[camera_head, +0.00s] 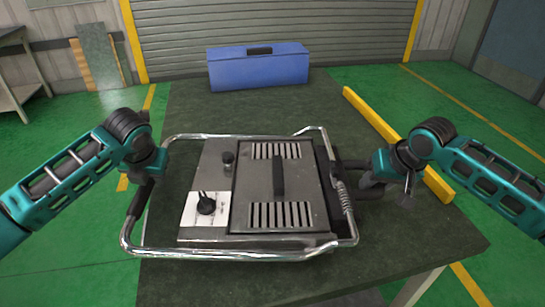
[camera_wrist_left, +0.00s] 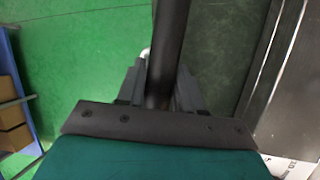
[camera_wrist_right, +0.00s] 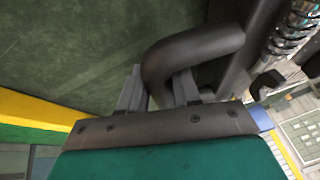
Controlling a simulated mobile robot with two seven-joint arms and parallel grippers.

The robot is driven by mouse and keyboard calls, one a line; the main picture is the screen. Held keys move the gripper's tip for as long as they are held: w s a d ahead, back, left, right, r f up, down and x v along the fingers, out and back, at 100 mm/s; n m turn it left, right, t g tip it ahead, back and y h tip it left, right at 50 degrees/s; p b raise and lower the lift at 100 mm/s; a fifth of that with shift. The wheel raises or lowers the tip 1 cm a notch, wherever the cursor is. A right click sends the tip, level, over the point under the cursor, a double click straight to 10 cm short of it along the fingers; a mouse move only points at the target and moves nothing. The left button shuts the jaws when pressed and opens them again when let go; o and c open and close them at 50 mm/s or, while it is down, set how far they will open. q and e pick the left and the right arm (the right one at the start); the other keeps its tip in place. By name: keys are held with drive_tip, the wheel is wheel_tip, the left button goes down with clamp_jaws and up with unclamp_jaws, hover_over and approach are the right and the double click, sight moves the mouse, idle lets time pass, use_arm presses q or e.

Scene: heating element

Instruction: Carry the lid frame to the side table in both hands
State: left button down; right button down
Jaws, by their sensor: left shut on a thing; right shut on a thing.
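The lid frame (camera_head: 190,251) is a chrome tube frame around a grey metal panel (camera_head: 257,185) with vents, a central handle and a knob on a white plate. It is over the dark green table, left end at the table's left edge; I cannot tell whether it touches the top. My left gripper (camera_head: 150,180) is shut on the black left grip (camera_head: 139,200), which shows between the fingers in the left wrist view (camera_wrist_left: 172,45). My right gripper (camera_head: 370,178) is shut on the dark right handle, a bent bar in the right wrist view (camera_wrist_right: 195,50).
The table (camera_head: 190,110) is bare behind the frame, up to a blue toolbox (camera_head: 258,68) at its far end. A yellow bar (camera_head: 390,135) runs along the right side. A shelf (camera_head: 15,75) stands at the far left. Green floor lies on both sides.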

use_arm(q)
drive_tip(key=shift+w, duration=0.15)
use_arm(e)
drive_tip(key=shift+w, duration=0.2)
use_arm(q)
drive_tip(key=c, duration=1.2)
unclamp_jaws()
drive_tip(key=shift+f+b, duration=0.3)
drive_tip(key=shift+f, duration=0.1)
use_arm(e)
drive_tip(key=c, duration=1.3)
unclamp_jaws()
drive_tip(key=shift+s+f, duration=0.2)
drive_tip(key=shift+f, duration=0.2)
use_arm(q)
drive_tip(key=o, duration=0.3)
drive_tip(key=shift+s+r, duration=0.25)
use_arm(e)
drive_tip(key=o, duration=0.3)
drive_tip(key=shift+s+r, duration=0.1)
drive_tip(key=shift+r, duration=0.1)
use_arm(q)
drive_tip(key=shift+o, duration=0.8)
use_arm(e)
drive_tip(key=shift+o, duration=1.1)
